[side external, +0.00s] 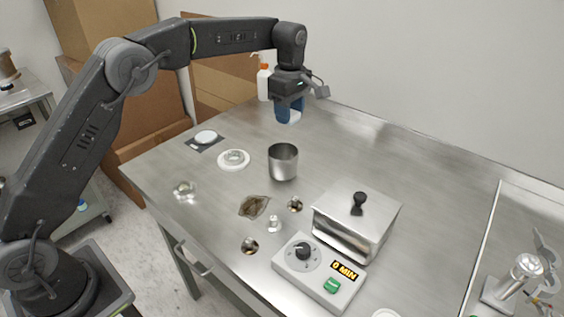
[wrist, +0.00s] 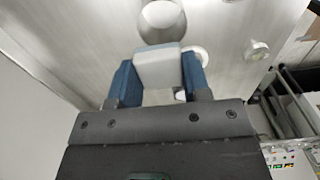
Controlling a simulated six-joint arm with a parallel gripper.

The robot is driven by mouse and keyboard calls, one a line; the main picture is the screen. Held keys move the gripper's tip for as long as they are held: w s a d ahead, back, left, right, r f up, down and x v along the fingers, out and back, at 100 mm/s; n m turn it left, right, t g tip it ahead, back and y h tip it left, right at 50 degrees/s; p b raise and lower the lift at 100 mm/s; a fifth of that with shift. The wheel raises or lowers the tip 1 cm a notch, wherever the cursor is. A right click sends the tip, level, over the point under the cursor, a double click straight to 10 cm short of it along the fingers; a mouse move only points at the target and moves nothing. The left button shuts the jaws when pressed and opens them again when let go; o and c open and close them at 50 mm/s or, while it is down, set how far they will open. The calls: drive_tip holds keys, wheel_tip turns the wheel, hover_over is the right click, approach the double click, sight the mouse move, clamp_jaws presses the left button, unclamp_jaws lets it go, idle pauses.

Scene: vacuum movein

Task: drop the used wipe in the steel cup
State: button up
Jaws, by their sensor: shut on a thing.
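The steel cup (side external: 283,163) stands upright near the middle of the table. In the wrist view it shows as a round shape (wrist: 162,20) beyond the fingertips. My gripper (side external: 289,109) is above the far part of the table, behind the cup and apart from it. Its blue fingers are shut on a pale, block-like folded pad, which appears to be the wipe (wrist: 158,66). In the side view the wipe is mostly hidden by the fingers.
A white spray bottle (side external: 263,82) stands behind the gripper. A white dish (side external: 234,159) lies left of the cup. A brown crumpled item (side external: 254,206), a lidded steel box (side external: 356,220) and a timer unit (side external: 318,270) are nearer the front. The back right is clear.

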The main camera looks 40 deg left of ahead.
drive_tip(key=shift+f, duration=2.7)
drive_tip(key=o, duration=0.9)
drive_tip(key=shift+r, duration=0.1)
wheel_tip(320, 180, up, 14)
drive_tip(key=shift+f, duration=0.15)
